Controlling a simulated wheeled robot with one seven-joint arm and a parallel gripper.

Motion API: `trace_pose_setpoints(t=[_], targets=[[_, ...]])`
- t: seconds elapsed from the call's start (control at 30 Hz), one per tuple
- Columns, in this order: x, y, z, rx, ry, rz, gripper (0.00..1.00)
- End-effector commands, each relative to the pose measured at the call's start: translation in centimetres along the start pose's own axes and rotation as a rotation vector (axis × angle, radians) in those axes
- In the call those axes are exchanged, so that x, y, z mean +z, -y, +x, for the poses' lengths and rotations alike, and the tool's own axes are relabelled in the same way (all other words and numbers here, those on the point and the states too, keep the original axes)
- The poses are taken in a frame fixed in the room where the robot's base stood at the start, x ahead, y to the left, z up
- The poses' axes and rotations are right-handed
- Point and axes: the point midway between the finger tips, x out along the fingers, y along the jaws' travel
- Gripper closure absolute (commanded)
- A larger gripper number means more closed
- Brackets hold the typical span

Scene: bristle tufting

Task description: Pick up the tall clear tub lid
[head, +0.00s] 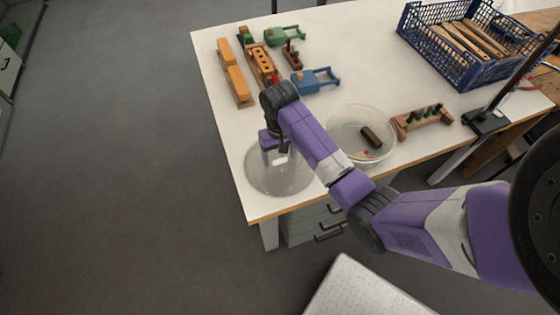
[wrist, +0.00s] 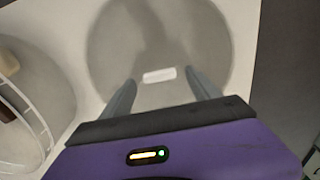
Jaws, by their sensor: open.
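The clear round lid (head: 262,180) lies flat on the white table near its front left corner. In the wrist view the lid (wrist: 110,50) is a greyish see-through disc with a pale bar-like handle (wrist: 159,75) on it. My gripper (head: 281,150) is over the lid, pointing down. In the wrist view my gripper (wrist: 160,78) is open, with one finger on each side of the handle and nothing held. I cannot tell how high the fingertips are above the lid. The clear round tub (head: 337,117) stands to the right, open, with a dark brown block (head: 371,137) inside.
Wooden toy vehicles, orange (head: 234,72), green (head: 285,35) and blue (head: 316,79), stand behind the lid. A wooden rack (head: 422,121) is right of the tub. A blue crate (head: 470,72) stands at the back right. The table's front edge is close to the lid.

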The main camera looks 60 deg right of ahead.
Motion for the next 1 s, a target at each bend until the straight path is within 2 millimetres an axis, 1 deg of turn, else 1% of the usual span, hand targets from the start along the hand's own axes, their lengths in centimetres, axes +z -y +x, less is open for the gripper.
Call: trace_pose_setpoints(t=[0.17, 0.2, 0.27, 0.4, 0.47, 0.5, 0.53, 0.77, 0.87, 1.0], targets=[[0.0, 0.0, 0.1, 0.0, 0.0, 0.0, 0.29], [0.0, 0.0, 0.1, 0.0, 0.0, 0.0, 0.33], [0.0, 0.0, 0.1, 0.0, 0.0, 0.0, 0.45], [0.0, 0.0, 0.0, 0.0, 0.0, -0.001, 0.72], [0.0, 0.0, 0.0, 0.0, 0.0, -0.001, 0.84], [0.0, 0.0, 0.0, 0.0, 0.0, -0.001, 0.92], [0.0, 0.0, 0.0, 0.0, 0.0, -0.001, 0.94], [0.0, 0.0, -0.1, 0.0, 0.0, -0.001, 0.94], [0.0, 0.1, -0.3, 0.0, 0.0, -0.001, 0.94], [-0.2, 0.1, -1.2, 0.0, 0.0, -0.002, 0.94]])
